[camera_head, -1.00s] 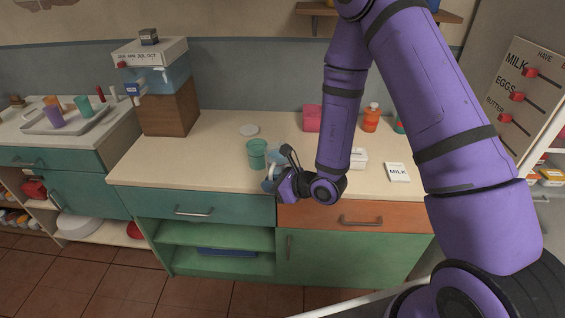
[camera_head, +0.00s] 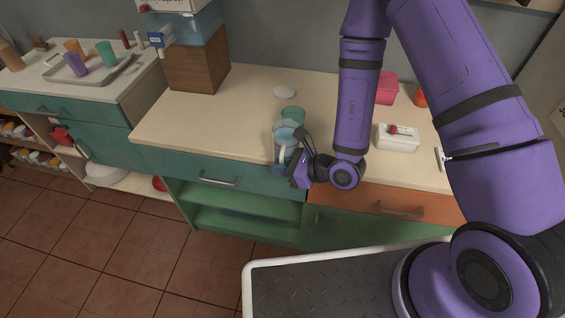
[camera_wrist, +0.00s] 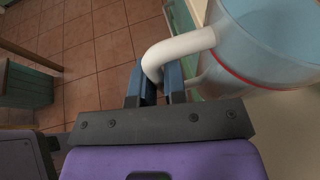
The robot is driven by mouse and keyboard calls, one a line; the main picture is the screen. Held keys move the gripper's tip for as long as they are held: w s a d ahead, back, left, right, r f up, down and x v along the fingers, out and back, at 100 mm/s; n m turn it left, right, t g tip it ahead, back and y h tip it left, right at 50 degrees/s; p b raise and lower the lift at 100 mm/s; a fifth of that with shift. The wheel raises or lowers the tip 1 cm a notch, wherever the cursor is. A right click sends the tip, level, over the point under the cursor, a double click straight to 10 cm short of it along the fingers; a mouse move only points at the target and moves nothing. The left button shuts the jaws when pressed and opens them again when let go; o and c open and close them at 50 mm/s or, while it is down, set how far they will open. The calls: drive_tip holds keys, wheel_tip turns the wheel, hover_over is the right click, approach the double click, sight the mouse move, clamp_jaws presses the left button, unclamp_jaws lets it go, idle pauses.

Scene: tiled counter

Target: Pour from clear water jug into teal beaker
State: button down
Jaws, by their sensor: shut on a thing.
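The clear water jug (camera_head: 284,134) is at the front edge of the counter, bluish and see-through. In the wrist view the jug (camera_wrist: 262,50) shows a white handle (camera_wrist: 180,46) and a red line around its body. My gripper (camera_head: 301,158) is shut on the handle; the wrist view shows its blue fingers (camera_wrist: 160,84) on either side of it. The teal beaker (camera_head: 293,114) stands on the counter just behind the jug, which hides its lower part. It is not visible in the wrist view. I cannot tell whether the jug touches the counter.
A white disc (camera_head: 284,92) lies behind the beaker. A white box (camera_head: 397,138) with a red-handled item and a pink box (camera_head: 386,88) are to the right. A wooden block (camera_head: 196,68) under a water tank is at left. A tray (camera_head: 94,73) holds several cups.

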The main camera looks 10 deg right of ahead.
sight(275, 138)
drive_tip(key=shift+w+r, duration=0.15)
drive_tip(key=shift+w, duration=0.15)
drive_tip(key=shift+w+d+r+m+g, duration=0.1)
drive_tip(key=shift+w+r+m+g, duration=0.2)
drive_tip(key=shift+r, duration=0.2)
drive_tip(key=shift+w+d+r+m+g, duration=0.1)
drive_tip(key=shift+w+r+m+g, duration=0.15)
drive_tip(key=shift+r+m, duration=0.2)
drive_tip(key=shift+m+g, duration=0.55)
drive_tip(key=shift+w+d+r, duration=0.3)
drive_tip(key=shift+w+r, duration=0.7)
drive_tip(key=shift+r, duration=0.1)
drive_tip(key=shift+w+d+r, duration=0.25)
drive_tip(key=shift+w+r, duration=0.75)
drive_tip(key=shift+r, duration=0.05)
drive_tip(key=shift+s+f+m+g+y, duration=0.1)
drive_tip(key=shift+f+m+g+y, duration=0.2)
drive_tip(key=shift+m+g, duration=0.15)
drive_tip(key=shift+r+m+g, duration=0.35)
drive_tip(key=shift+r+m, duration=0.15)
drive_tip(key=shift+m, duration=0.15)
drive_tip(key=shift+w+r+m+g+y, duration=0.2)
drive_tip(key=shift+r+m+g+y, duration=0.2)
drive_tip(key=shift+r+m+g, duration=0.15)
drive_tip(key=shift+w+d+r+m+g, duration=0.1)
drive_tip(key=shift+w+r+m+g, duration=0.15)
drive_tip(key=shift+r, duration=0.25)
drive_tip(key=shift+w+d+r+m, duration=0.1)
drive_tip(key=shift+r+m, duration=0.2)
drive_tip(key=shift+r, duration=0.2)
